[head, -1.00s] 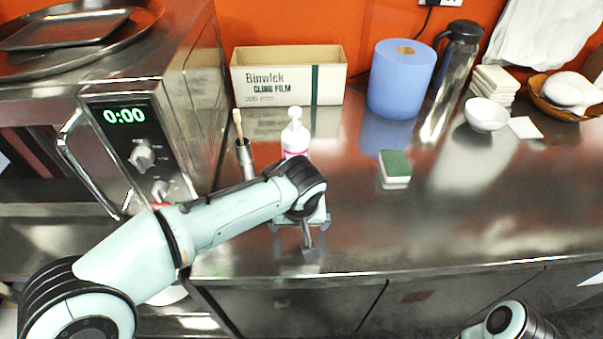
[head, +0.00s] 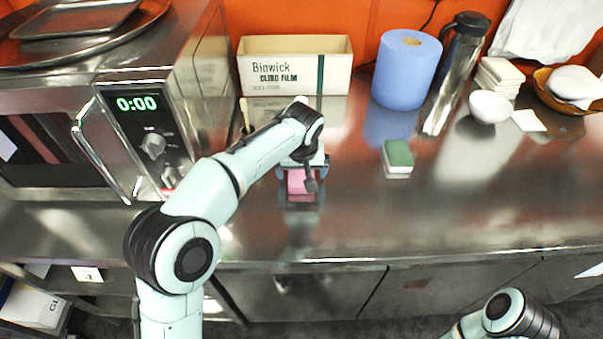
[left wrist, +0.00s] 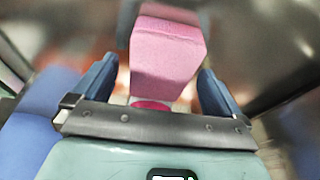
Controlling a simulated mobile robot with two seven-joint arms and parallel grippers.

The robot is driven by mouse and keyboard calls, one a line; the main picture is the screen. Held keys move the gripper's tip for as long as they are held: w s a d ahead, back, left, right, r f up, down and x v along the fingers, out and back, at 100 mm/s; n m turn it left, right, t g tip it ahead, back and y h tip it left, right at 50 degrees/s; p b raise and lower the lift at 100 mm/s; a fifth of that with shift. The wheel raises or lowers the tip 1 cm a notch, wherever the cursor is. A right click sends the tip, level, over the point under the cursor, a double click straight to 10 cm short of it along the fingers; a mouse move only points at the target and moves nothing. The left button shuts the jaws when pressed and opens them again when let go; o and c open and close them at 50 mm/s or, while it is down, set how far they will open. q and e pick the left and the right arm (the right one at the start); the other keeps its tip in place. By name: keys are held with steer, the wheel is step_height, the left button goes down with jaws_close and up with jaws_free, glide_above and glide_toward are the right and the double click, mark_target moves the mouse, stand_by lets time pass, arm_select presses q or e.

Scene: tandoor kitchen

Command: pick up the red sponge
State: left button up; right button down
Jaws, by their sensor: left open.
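The red sponge (head: 301,184) looks pinkish and block-shaped on the steel counter, in front of the cling film box. My left gripper (head: 302,172) is open above it, and the arm hides part of the sponge. In the left wrist view the sponge (left wrist: 167,55) shows as a pink block between the two spread blue fingers of the gripper (left wrist: 157,75). Gaps show on both sides near the fingers; I cannot tell whether either touches it. My right arm shows only at the bottom right, its gripper out of sight.
A microwave (head: 150,140) stands left of the sponge. The cling film box (head: 295,66) and blue paper roll (head: 406,70) stand behind. A green-and-white sponge (head: 397,158) lies to the right, with a steel flask (head: 458,75) beyond. The counter's front right is clear.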

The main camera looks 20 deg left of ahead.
arm_select(q)
steer(key=shift+f, duration=0.4)
steer(key=c, duration=1.1)
steer(key=shift+a+r, duration=0.1)
